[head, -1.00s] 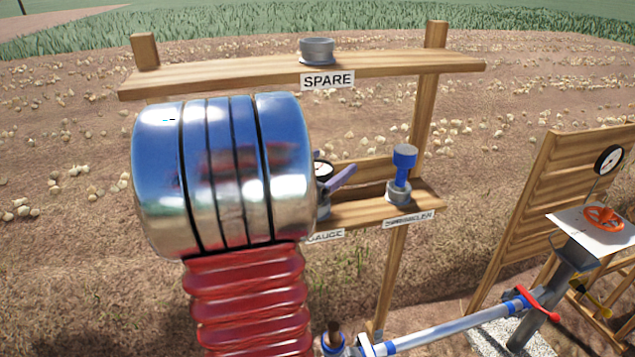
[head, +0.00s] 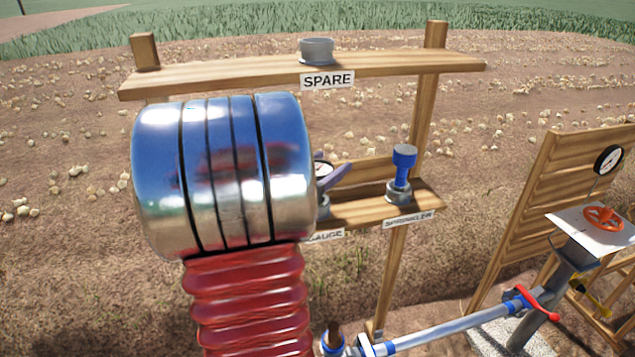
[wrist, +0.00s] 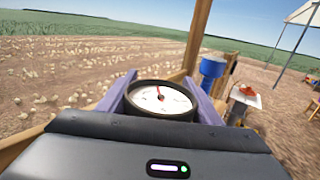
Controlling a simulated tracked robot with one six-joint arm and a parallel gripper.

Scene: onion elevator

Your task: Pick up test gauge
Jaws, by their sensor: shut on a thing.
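The test gauge (wrist: 160,98) has a round white dial with a red needle and a dark rim. In the wrist view it sits between the two purple fingers of my gripper (wrist: 162,92), which is shut on it. In the head view the gauge (head: 323,172) is partly hidden behind my arm, with one purple finger of my gripper (head: 331,178) beside it. The gauge is at the lower shelf (head: 350,212), above the label GAUGE. Its lower part is mostly hidden, so I cannot tell whether it still touches the shelf.
A blue sprinkler (head: 403,170) stands to the right on the same shelf. A grey spare cup (head: 317,50) stands on the upper shelf. Wooden posts (head: 428,100) frame the rack. A pipe (head: 440,331) with a red-handled valve (head: 533,303) runs low at the right, near an orange handwheel (head: 604,219).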

